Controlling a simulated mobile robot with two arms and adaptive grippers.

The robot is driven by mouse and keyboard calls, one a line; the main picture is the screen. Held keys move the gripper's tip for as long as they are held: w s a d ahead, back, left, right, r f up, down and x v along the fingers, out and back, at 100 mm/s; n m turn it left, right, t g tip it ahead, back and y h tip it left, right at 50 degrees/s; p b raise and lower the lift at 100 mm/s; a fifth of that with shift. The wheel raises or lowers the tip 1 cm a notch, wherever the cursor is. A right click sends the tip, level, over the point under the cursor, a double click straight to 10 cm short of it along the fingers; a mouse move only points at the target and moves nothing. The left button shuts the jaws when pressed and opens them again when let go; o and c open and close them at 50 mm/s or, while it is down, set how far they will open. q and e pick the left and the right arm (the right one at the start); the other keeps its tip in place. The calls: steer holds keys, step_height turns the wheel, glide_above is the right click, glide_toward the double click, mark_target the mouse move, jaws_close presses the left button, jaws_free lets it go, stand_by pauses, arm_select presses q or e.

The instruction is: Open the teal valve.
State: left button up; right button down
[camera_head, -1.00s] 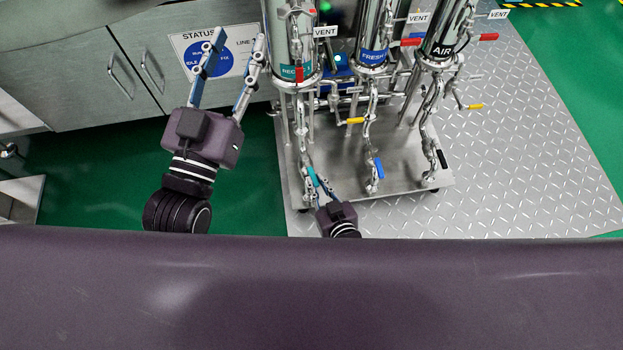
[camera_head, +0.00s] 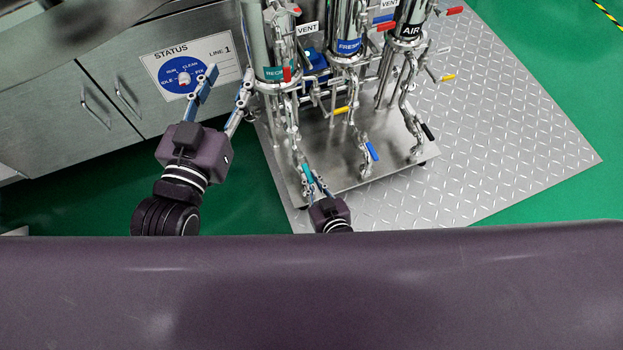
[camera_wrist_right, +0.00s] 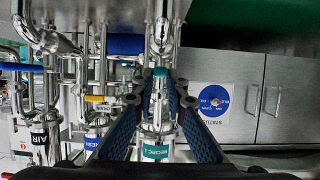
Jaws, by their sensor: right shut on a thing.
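The teal valve's handle (camera_head: 307,173) is low on the leftmost pipe column, the one with the teal label. My right gripper (camera_head: 316,184) is at that handle, with its fingers closed around it. In the right wrist view the teal handle (camera_wrist_right: 160,72) shows between the two blue-padded fingers (camera_wrist_right: 158,100), and much of it is hidden. My left gripper (camera_head: 228,82) is open and empty, in front of the cabinet with the status dial. Its fingers are spread wide and point up in the picture.
A blue-handled valve (camera_head: 372,151) and a black-handled one (camera_head: 427,131) sit to the right. Yellow (camera_head: 341,110) and red (camera_head: 386,27) handles are higher up. The steel stand rests on a diamond-plate floor (camera_head: 500,130). A status panel (camera_head: 190,68) is on the cabinet.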

steer(key=c, duration=1.9)
jaws_free()
steer(key=shift+a, duration=0.2)
steer(key=shift+c, duration=0.2)
steer(key=shift+d, duration=0.1)
steer(key=shift+s+d+r, duration=0.15)
steer(key=shift+s+d, duration=0.05)
steer(key=shift+s, duration=0.25)
steer(key=v, duration=1.1)
steer(key=shift+w+r, duration=0.1)
